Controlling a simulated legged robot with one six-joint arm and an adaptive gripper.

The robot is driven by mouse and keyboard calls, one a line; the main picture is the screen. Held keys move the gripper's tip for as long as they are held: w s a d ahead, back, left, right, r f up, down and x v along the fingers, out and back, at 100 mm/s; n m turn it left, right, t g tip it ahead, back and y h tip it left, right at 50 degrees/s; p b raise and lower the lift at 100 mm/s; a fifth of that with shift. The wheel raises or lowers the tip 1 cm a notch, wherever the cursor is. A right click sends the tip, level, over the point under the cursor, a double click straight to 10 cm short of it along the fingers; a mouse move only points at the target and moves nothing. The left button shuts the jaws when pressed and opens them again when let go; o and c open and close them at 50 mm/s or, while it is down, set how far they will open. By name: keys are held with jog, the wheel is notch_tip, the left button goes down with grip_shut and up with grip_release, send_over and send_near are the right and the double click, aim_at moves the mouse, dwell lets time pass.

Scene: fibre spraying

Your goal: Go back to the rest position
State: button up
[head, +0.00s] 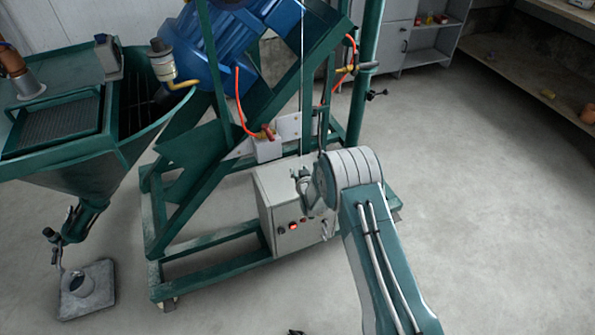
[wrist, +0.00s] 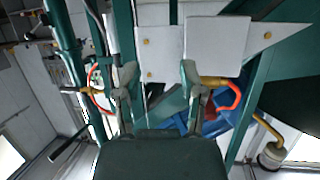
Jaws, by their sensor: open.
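My gripper (wrist: 160,80) is open and empty in the wrist view. Its two fingers stand apart with nothing between them. In the head view my arm reaches up from the lower right, and its wrist end is in front of the green spraying machine's frame (head: 190,215), near the grey control box (head: 268,200). My fingers are small and hard to make out there. White plates (wrist: 218,45) with yellow bolts and an orange hose (wrist: 237,95) are beyond the fingers in the wrist view.
A green hopper (head: 75,170) stands at the left, with a metal plate (head: 98,290) on the floor below it. A blue motor (head: 225,55) sits high on the frame. Shelves (head: 540,70) line the back right. The concrete floor at the right is clear.

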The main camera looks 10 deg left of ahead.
jog(key=shift+a, duration=0.2)
jog(key=d+r+m+g+h, duration=0.1)
jog(key=d+r, duration=0.2)
jog(key=r, duration=0.5)
jog(key=d+r+h, duration=0.1)
jog(key=d+r, duration=0.2)
jog(key=r, duration=0.5)
jog(key=s+d+r+m+g+h, duration=0.1)
jog(key=s+d+r, duration=0.4)
jog(key=r, duration=0.2)
jog(key=s+d+r+g, duration=0.1)
jog(key=s+d+r, duration=0.35)
jog(key=r, duration=0.35)
jog(key=s+d+r+m+g+h, duration=0.1)
jog(key=s+d+r, duration=0.25)
jog(key=s, duration=0.45)
jog(key=s+d+r+g+h, duration=0.1)
jog(key=s+d+r, duration=0.25)
jog(key=s, duration=0.45)
jog(key=s+d+m+g, duration=0.1)
jog(key=s+d+g, duration=0.1)
jog(key=s, duration=1.5)
jog(key=shift+s+d+f+g, duration=0.25)
jog(key=shift+s+d+g, duration=0.1)
jog(key=shift+d, duration=0.55)
jog(key=shift+c, duration=0.3)
